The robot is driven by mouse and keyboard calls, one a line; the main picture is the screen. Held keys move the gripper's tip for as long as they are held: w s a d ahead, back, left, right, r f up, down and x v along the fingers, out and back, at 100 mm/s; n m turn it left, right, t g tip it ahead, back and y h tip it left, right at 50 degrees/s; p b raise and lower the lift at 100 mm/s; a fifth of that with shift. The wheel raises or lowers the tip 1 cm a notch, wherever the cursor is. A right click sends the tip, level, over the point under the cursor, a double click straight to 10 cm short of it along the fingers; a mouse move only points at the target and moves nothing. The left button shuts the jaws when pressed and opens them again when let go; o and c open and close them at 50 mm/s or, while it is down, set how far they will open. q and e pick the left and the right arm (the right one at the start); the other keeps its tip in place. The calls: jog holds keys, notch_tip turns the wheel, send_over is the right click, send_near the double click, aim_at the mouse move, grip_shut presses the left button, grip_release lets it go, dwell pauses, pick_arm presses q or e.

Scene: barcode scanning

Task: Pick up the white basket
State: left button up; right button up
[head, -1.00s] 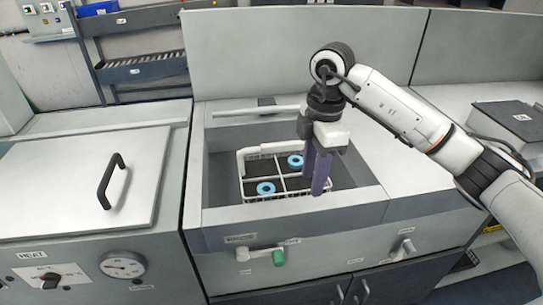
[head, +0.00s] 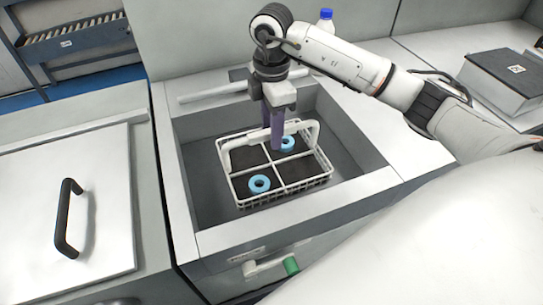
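The white basket (head: 285,196) is a wire basket with four compartments and an arched white handle (head: 243,142). It is inside the grey sink-like basin (head: 186,178). Two blue rings lie in it, one in the front left compartment (head: 259,184) and one in the back right compartment (head: 288,144). My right gripper (head: 272,143) points down over the middle of the basket. Its purple fingers are close together at the handle and look shut on it. I cannot tell whether the basket is clear of the basin floor. My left gripper is not in view.
The basin's raised walls and rim (head: 290,222) surround the basket. A lidded unit with a black handle (head: 68,218) stands at the left. A bottle with a blue cap (head: 326,19) and a dark-topped box (head: 505,75) stand on the counter behind and at right.

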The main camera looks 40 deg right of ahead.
send_over(272, 163)
jog(key=shift+f+p, duration=0.35)
jog(key=shift+f, duration=2.05)
jog(key=shift+f, duration=0.25)
grip_shut()
jog(key=shift+r, duration=0.1)
